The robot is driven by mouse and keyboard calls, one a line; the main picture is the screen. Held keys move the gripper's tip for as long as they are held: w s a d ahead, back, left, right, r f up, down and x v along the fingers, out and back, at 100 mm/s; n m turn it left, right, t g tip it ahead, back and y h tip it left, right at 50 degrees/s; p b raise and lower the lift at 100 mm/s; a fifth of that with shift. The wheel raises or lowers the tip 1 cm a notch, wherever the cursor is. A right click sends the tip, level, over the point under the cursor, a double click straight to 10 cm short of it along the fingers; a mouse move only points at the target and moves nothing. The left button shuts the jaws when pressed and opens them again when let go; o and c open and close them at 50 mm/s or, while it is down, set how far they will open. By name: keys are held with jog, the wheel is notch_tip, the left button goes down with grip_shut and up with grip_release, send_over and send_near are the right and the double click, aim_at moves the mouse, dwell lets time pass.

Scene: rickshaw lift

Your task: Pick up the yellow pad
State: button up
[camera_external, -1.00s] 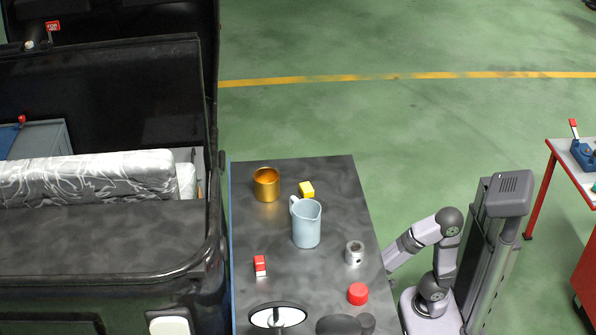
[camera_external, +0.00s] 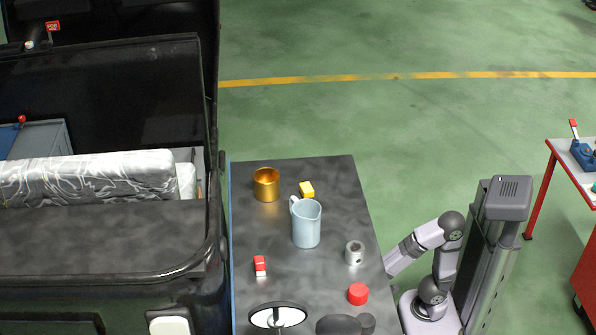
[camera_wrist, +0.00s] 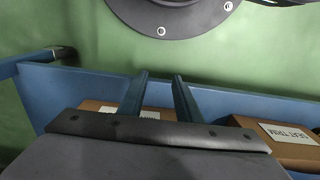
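The yellow pad (camera_external: 307,190) is a small yellow block on the dark tabletop (camera_external: 335,215), near its far end. It sits just behind the light blue jug (camera_external: 306,224) and to the right of the gold cup (camera_external: 266,185). My gripper (camera_wrist: 160,76) shows in the wrist view with its two dark fingers apart and nothing seen held between them. In the external view my gripper is hidden by the table's right edge, well away from the pad. The pad is not in the wrist view.
A metal ring (camera_external: 355,253), a red cap (camera_external: 358,294), a red-and-white box (camera_external: 260,266) and a mirror (camera_external: 278,317) are on the table. Below, a blue shelf (camera_wrist: 95,86) holds cardboard boxes (camera_wrist: 285,143) near my fingers. The black vehicle (camera_external: 110,235) stands left.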

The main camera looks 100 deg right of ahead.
dwell(0.4)
jog(key=o, duration=0.8)
jog(key=shift+c, duration=0.2)
